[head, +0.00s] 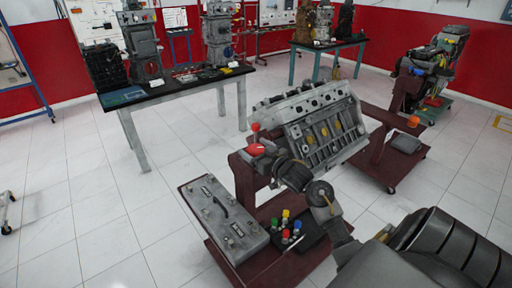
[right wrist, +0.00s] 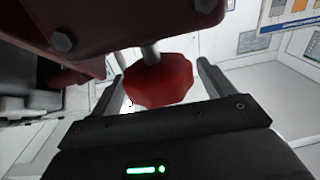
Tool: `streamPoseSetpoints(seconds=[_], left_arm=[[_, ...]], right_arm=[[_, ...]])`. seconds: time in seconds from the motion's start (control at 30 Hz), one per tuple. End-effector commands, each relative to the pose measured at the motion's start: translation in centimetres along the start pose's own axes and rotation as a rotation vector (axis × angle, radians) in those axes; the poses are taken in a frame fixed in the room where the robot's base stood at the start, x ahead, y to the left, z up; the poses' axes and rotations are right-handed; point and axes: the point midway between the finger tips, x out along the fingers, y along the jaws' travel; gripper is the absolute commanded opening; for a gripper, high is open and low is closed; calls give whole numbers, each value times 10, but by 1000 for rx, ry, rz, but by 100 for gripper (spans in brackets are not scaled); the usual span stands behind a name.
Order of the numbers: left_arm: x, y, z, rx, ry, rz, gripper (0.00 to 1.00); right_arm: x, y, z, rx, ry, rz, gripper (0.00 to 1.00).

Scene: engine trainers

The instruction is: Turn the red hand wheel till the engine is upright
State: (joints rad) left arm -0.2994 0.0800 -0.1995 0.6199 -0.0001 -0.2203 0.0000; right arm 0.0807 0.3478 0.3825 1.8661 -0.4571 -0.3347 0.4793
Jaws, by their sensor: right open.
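The grey engine (head: 318,128) sits tilted on a dark red stand (head: 246,185) in the middle of the head view. The red hand wheel (head: 257,149) is at the stand's left side, with a small red knob above it. My right gripper (head: 268,150) is at the wheel, and my arm partly covers that area. In the right wrist view the red wheel (right wrist: 160,84) on its grey shaft lies between the two spread fingers of my right gripper (right wrist: 163,82). The gripper is open, with gaps visible beside the wheel. My left gripper is not in view.
A black-topped table (head: 180,88) with engine parts stands behind left. Another engine stand (head: 395,150) is at right.

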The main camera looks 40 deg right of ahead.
Motion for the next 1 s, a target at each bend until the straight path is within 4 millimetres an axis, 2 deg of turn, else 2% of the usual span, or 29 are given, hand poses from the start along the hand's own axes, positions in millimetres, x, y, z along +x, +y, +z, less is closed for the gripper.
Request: streamPoseSetpoints(seconds=[0.27,0.6,1.0], left_arm=[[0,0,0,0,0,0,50],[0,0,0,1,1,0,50],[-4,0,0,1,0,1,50]], right_arm=[[1,0,0,0,-1,0,81],[1,0,0,-1,-1,1,36],[1,2,-1,-4,-3,-81,36]])
